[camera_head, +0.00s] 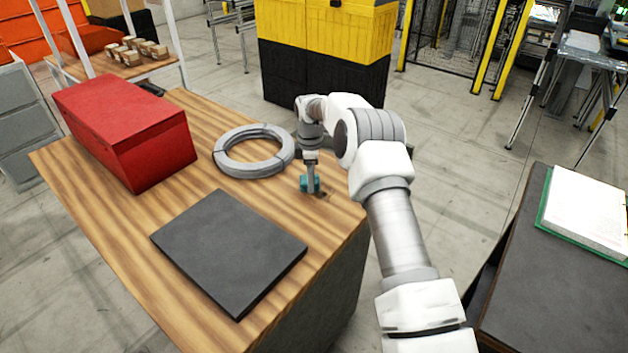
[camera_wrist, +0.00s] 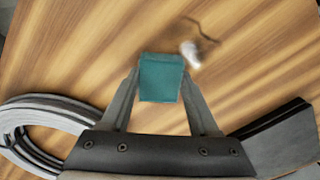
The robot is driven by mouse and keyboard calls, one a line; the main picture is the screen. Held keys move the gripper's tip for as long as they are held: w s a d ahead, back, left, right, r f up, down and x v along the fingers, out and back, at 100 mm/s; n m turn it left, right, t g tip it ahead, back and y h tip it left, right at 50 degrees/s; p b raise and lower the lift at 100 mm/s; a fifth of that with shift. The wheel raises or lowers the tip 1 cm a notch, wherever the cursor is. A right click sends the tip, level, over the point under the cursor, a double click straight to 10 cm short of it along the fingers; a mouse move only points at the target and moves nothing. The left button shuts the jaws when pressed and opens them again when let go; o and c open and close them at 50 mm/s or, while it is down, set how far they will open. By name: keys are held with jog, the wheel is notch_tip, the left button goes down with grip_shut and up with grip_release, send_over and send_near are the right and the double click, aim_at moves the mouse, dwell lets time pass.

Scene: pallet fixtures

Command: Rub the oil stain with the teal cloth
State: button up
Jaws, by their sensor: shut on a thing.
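My gripper (camera_head: 311,183) is shut on the teal cloth (camera_head: 303,184), low over the wooden table near its right edge. The wrist view shows the folded cloth (camera_wrist: 161,78) between the two fingers of my gripper (camera_wrist: 160,92). A dark patch, probably the oil stain (camera_head: 323,194), shows on the wood just right of the cloth. In the wrist view a thin dark curved mark (camera_wrist: 203,30), likely part of the stain, lies beyond the cloth, with a blurred whitish spot (camera_wrist: 190,54) close to it. I cannot tell whether the cloth touches the wood.
A grey coil (camera_head: 222,159) lies left of my gripper. A dark flat slab (camera_head: 229,250) lies at the table's front. A red box (camera_head: 130,135) stands at the left. Another dark table with a white-paged binder (camera_head: 588,215) is at the right.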

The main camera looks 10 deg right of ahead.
aim_at(333, 199)
jog(key=shift+w+a+f, duration=0.1)
jog(key=shift+w+a, duration=1.25)
jog(key=shift+a, duration=0.05)
jog(key=shift+f, duration=0.1)
jog(key=shift+s+d+r+b, duration=0.2)
jog(key=shift+s+d+b, duration=0.55)
jog(key=shift+s+d, duration=2.25)
jog(key=shift+s+d, duration=1.3)
jog(key=shift+w+a+p, duration=0.75)
jog(key=shift+w+a, duration=3.5)
jog(key=shift+f, duration=0.15)
